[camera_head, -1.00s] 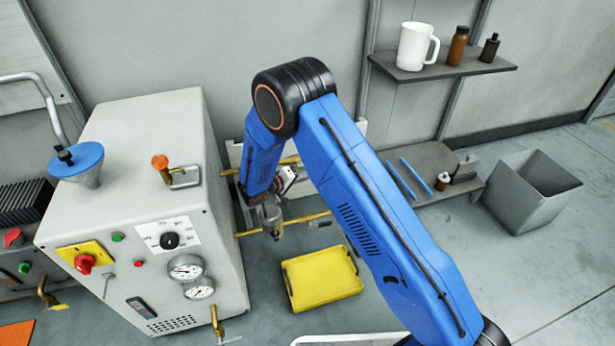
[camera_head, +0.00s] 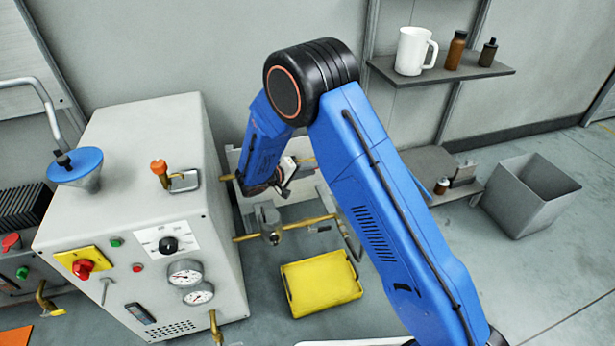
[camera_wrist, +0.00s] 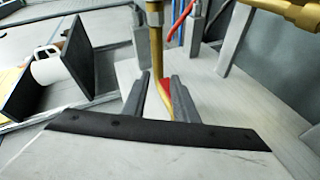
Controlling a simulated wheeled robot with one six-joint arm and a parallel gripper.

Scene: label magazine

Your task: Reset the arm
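My blue arm bends down between the grey machine and the back wall. My gripper (camera_wrist: 160,78) shows in the wrist view with its two dark fingers apart. A brass pipe (camera_wrist: 185,32) stands upright beyond the gap, with a red part (camera_wrist: 165,86) low behind the fingers. I see nothing held between the fingers. In the head view the fingers are too small and partly hidden to make out. A brass pipe with a grey fitting (camera_head: 270,236) lies in front of and below my wrist there.
The grey machine (camera_head: 130,160) with gauges and knobs stands at the left. A yellow tray (camera_head: 322,283) lies on the floor in front. A wall shelf (camera_head: 460,72) holds a white mug (camera_head: 411,52) and two bottles. A grey bin (camera_head: 530,200) stands at the right, with open floor around it.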

